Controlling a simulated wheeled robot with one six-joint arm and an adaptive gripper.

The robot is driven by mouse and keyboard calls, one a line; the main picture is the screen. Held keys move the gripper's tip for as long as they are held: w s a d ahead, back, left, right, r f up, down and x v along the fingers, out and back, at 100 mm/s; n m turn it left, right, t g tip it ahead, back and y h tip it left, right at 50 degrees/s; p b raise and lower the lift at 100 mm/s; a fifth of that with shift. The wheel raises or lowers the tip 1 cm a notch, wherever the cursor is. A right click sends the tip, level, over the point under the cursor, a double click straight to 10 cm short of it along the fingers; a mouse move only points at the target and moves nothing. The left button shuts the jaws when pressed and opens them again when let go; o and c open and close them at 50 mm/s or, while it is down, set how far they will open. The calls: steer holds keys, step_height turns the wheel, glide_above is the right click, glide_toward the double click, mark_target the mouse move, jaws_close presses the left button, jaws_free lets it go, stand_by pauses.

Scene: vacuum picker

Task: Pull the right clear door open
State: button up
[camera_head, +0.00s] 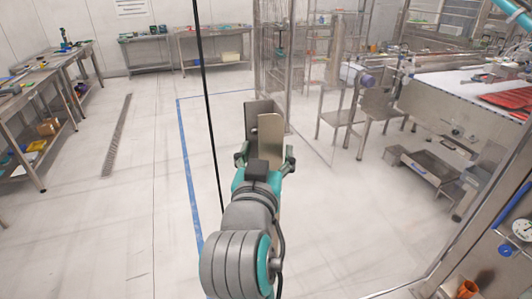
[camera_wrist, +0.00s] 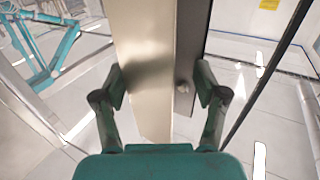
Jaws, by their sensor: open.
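My gripper (camera_head: 266,152) is open, with its fingers spread on either side of upright bare metal plates (camera_head: 270,133) that look like a door handle. In the wrist view, my gripper (camera_wrist: 161,88) has one finger left and one right of the light metal plate (camera_wrist: 147,60). A darker strip with a small round bolt (camera_wrist: 183,87) lies beside that plate, near the right finger. Contact cannot be told. The clear door panels are hard to make out. A thin black upright edge (camera_head: 208,105) runs left of my gripper, and a dark edge also shows in the wrist view (camera_wrist: 268,75).
A metal-framed mesh cage (camera_head: 272,50) stands behind the handle. Steel steps (camera_head: 376,103) and a white-topped machine (camera_head: 450,85) are at the right. Workbenches (camera_head: 40,85) line the left. The floor (camera_head: 130,220) at left is mostly clear, with blue tape (camera_head: 190,185).

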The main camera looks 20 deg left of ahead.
steer(key=v, duration=1.2)
stand_by(0.3)
